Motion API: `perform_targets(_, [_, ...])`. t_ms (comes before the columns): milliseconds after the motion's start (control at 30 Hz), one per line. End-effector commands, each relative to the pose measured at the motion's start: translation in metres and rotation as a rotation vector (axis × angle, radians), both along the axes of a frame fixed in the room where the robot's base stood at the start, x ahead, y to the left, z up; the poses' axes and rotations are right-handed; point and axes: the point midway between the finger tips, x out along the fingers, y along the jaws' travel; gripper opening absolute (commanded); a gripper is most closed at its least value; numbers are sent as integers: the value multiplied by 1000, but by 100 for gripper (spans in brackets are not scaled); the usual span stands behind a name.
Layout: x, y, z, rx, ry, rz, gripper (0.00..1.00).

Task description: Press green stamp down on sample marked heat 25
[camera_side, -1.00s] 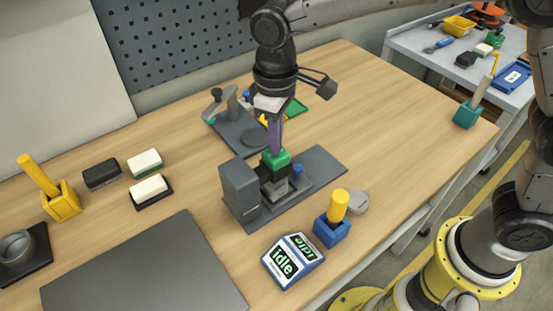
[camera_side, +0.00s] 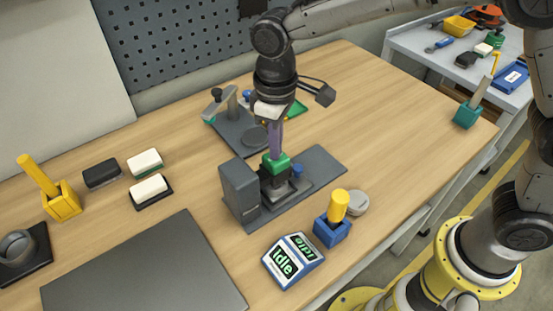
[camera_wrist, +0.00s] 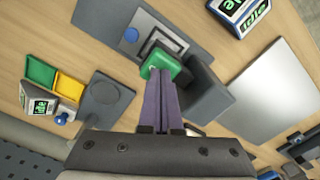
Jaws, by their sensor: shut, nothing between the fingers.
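The green stamp (camera_side: 277,164) sits upright on top of a dark holder on the grey press fixture (camera_side: 318,166). It also shows in the wrist view (camera_wrist: 160,65). My gripper (camera_side: 275,152) points straight down with its purple fingers together and empty. The fingertips (camera_wrist: 160,72) meet the top of the green stamp, as far as I can tell touching it. The sample under the stamp is hidden, and no heat 25 marking can be read.
A tall dark block (camera_side: 238,190) stands left of the stamp on the fixture. A blue-and-white display reading idle (camera_side: 293,260) and a blue holder with a yellow handle (camera_side: 332,230) are in front. A grey stand (camera_side: 238,125) is behind.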

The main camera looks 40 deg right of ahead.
Motion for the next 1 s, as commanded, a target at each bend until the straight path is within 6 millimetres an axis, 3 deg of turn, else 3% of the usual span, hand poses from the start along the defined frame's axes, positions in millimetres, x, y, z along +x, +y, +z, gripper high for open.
perform_targets(1000, [-1,0,-14,-2,3,0,0])
